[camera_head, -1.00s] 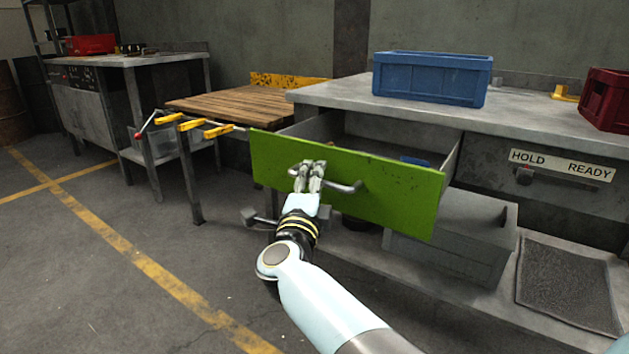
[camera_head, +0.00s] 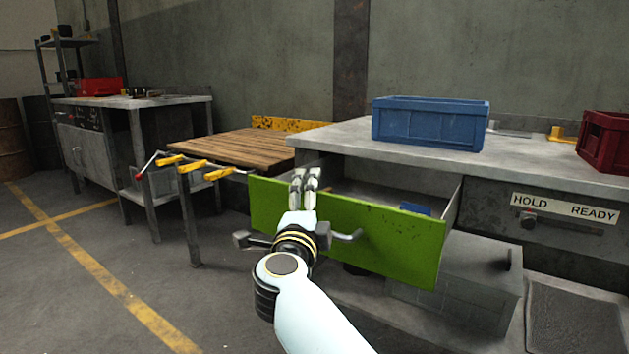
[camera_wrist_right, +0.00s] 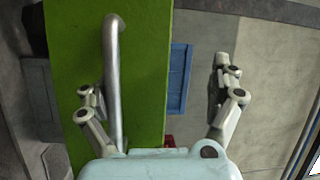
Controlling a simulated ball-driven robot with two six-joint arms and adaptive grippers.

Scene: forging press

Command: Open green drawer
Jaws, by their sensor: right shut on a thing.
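The green drawer (camera_head: 400,245) is pulled out of the grey bench, and its inside shows behind the green front. Its grey bar handle (camera_head: 350,236) is partly hidden by my right gripper (camera_head: 305,185). The fingertips reach above the front's top edge in the head view. In the right wrist view the handle bar (camera_wrist_right: 113,80) lies between the fingers of my right gripper (camera_wrist_right: 160,95), close to the left one. The right finger is beyond the green front's edge. My left gripper is not in view.
A blue crate (camera_head: 430,124) and a red crate (camera_head: 606,143) stand on the bench top (camera_head: 350,135). A wooden-topped table (camera_head: 235,145) with yellow clamps stands at left. The floor (camera_head: 60,310) at front left is clear.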

